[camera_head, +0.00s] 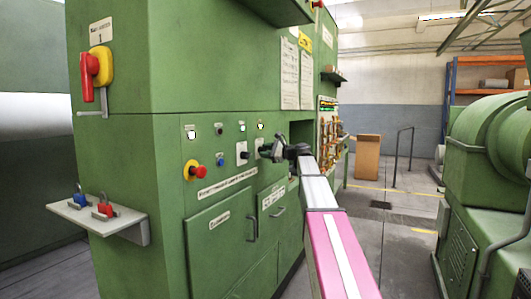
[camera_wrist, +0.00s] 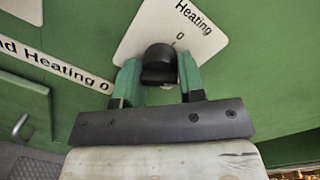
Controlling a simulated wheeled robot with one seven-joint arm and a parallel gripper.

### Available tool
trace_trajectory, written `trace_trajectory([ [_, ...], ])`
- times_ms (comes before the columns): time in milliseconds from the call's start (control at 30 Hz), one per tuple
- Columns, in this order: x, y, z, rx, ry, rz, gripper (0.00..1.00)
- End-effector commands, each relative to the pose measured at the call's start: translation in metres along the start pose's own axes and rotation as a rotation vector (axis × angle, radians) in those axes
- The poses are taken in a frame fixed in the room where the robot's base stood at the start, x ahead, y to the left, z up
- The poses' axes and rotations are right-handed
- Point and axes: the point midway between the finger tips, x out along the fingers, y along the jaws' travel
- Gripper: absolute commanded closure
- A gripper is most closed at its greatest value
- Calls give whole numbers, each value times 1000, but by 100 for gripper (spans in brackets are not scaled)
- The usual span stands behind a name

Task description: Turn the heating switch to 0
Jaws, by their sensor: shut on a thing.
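The heating switch is a black knob (camera_wrist: 160,60) on a white plate (camera_wrist: 150,24) marked "Heating" and "0" in the wrist view. The "0" with a short mark sits just above and right of the knob. My gripper (camera_wrist: 159,78) has its two green fingers on either side of the knob, shut on it. Which way the knob points is hard to tell, as the fingers cover part of it. In the head view my gripper (camera_head: 270,151) reaches the green cabinet's panel from the right and mostly hides the switch.
The green cabinet (camera_head: 165,140) carries another black switch (camera_head: 243,154), a red emergency button (camera_head: 192,170) and a red-yellow main switch (camera_head: 95,70). A shelf (camera_head: 120,224) with padlocks juts out at left. A green machine (camera_head: 480,180) stands at right, with open floor between.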

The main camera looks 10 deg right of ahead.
Motion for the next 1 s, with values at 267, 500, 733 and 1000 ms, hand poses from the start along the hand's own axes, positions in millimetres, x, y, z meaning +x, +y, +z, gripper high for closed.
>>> trace_trajectory([
  [267,0,-2,1,-210,10,7,87],
  [500,0,-3,2,-438,21,15,87],
  [733,0,-4,2,-648,32,24,87],
  [1000,0,-4,3,-841,42,31,87],
])
